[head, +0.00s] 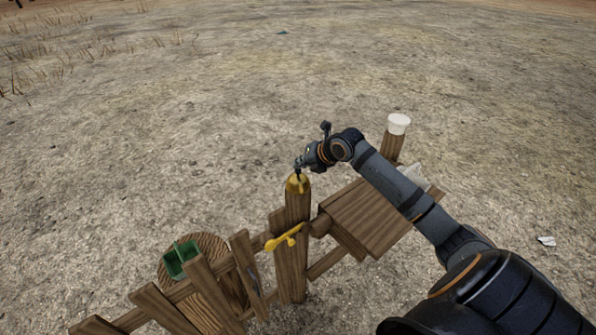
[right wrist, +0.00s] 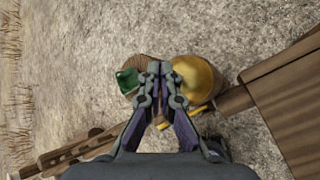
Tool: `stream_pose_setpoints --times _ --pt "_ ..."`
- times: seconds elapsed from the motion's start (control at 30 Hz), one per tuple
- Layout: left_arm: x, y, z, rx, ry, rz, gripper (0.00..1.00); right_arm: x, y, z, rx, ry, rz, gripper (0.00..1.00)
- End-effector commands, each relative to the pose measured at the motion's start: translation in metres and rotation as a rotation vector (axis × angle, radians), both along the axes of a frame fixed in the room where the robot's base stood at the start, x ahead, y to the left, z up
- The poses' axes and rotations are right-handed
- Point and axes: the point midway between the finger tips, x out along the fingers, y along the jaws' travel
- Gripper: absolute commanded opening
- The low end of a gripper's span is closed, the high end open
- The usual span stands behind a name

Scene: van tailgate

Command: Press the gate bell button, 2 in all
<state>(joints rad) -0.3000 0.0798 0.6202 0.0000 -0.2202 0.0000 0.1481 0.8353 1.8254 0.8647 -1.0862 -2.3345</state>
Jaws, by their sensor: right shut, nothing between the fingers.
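The yellow gate bell (head: 297,184) sits on top of the wooden gate post (head: 293,235) in the head view. In the right wrist view the bell (right wrist: 198,80) lies just right of the fingertips. My right gripper (head: 298,172) is shut and empty, pointing down at the top of the bell. It also shows in the right wrist view (right wrist: 160,70), with its fingers together. I cannot tell whether the fingertips touch the bell, and its button is not clearly visible. My left gripper is not in view.
A yellow latch handle (head: 285,238) is on the post's front. A wooden shelf (head: 365,212) stands to the right, with a white cup (head: 398,123) on a post behind it. A green container (head: 180,258) sits on a round wooden top at left. Open ground lies beyond.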

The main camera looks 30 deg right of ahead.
Motion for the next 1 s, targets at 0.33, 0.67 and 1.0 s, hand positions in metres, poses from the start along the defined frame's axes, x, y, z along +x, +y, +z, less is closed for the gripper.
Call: stream_pose_setpoints --times 0.33,0.67,1.0 --pt "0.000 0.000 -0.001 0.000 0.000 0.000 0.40 0.000 0.000 -0.002 0.000 0.000 0.000 0.00" --pt "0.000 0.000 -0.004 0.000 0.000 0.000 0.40 0.000 0.000 -0.006 0.000 0.000 0.000 0.00" --pt "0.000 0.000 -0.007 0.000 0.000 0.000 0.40 0.000 0.000 -0.010 0.000 0.000 0.000 0.00"
